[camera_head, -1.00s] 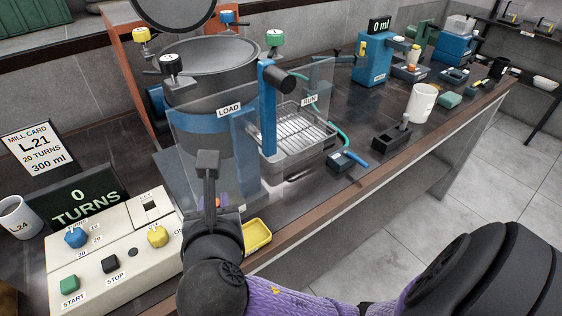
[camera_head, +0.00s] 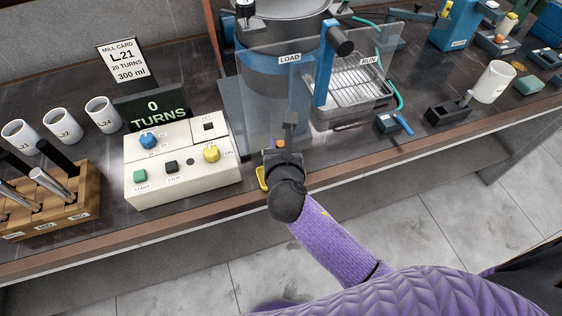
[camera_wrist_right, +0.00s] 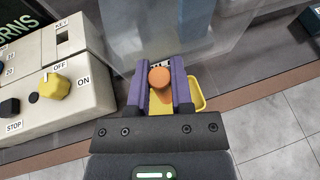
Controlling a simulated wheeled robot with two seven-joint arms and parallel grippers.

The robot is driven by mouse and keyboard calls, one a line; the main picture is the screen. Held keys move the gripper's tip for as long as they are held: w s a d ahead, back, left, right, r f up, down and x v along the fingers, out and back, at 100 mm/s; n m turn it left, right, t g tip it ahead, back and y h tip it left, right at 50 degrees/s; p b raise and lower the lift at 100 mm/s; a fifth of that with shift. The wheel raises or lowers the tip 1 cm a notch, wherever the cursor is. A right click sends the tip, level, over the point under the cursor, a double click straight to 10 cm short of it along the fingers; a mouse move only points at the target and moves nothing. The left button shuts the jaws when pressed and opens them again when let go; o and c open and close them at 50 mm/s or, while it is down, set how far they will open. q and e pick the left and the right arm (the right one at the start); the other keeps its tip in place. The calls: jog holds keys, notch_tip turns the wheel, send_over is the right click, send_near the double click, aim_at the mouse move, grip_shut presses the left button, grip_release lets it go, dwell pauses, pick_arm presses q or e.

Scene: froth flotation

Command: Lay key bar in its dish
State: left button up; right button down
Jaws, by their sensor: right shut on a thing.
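The key bar, showing as a round orange end (camera_wrist_right: 159,78), sits between the purple fingers of my right gripper (camera_wrist_right: 160,90) in the wrist view. The gripper is shut on it. In the head view the right gripper (camera_head: 288,140) is in front of the clear guard, with a small orange bit (camera_head: 281,144) showing at it. The yellow dish (camera_head: 262,178) lies near the bench's front edge, mostly hidden by the gripper. In the wrist view the dish (camera_wrist_right: 199,92) shows beneath and right of the fingers. The bar's height above it is unclear. My left gripper is out of view.
The white control box (camera_head: 185,190) with its KEY socket (camera_head: 209,126) stands left of the gripper. The clear guard (camera_head: 262,110) and mill drum (camera_head: 275,70) stand behind. The bench's front edge is close.

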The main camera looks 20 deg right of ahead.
notch_tip(320, 180, down, 4)
jog(key=shift+b, duration=0.9)
jog(key=shift+r, duration=0.15)
jog(key=c, duration=0.6)
grip_release()
jog(key=shift+o, duration=0.4)
